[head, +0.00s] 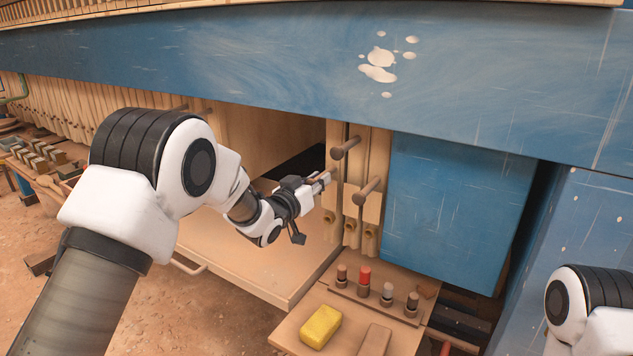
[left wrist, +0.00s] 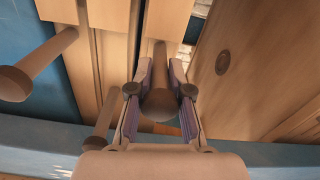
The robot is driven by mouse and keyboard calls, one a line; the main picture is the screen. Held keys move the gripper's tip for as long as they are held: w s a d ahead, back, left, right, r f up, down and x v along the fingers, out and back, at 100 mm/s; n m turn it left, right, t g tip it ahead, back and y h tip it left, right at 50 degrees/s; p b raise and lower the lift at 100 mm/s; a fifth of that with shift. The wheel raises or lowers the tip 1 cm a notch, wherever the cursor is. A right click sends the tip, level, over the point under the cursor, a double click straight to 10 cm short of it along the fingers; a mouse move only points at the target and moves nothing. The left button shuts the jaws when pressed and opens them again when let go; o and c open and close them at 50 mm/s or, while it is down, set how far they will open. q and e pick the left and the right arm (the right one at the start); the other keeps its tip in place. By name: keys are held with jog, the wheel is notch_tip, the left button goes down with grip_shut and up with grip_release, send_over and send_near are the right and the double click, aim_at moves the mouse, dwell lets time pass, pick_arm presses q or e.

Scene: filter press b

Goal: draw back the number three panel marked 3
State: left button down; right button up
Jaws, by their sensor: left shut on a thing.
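In the head view, narrow upright tan panels stand side by side next to a blue block; two show peg handles, an upper one (head: 346,148) and a lower one (head: 367,191). I cannot read a 3 on any of them. My left gripper (head: 323,180) is at the left side of these panels. In the left wrist view, its fingers (left wrist: 160,95) are shut around a round brown peg handle (left wrist: 160,104). Two other peg handles show to the left there, one large (left wrist: 40,68) and one lower (left wrist: 104,128). My right gripper is out of view.
The blue block (head: 455,205) stands right of the panels, under a blue beam (head: 260,50). A wide gap lies left of the panels, above a tan tray (head: 225,240). Below are several small knobs (head: 364,280) and a yellow sponge (head: 320,326).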

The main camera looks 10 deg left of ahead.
pick_arm(q)
jog(key=c, duration=1.1)
grip_release()
jog(key=shift+d, duration=0.1)
jog(key=shift+s, duration=0.1)
jog(key=shift+s+a, duration=0.25)
jog(key=shift+s, duration=0.1)
jog(key=v, duration=1.1)
jog(key=shift+d, duration=0.15)
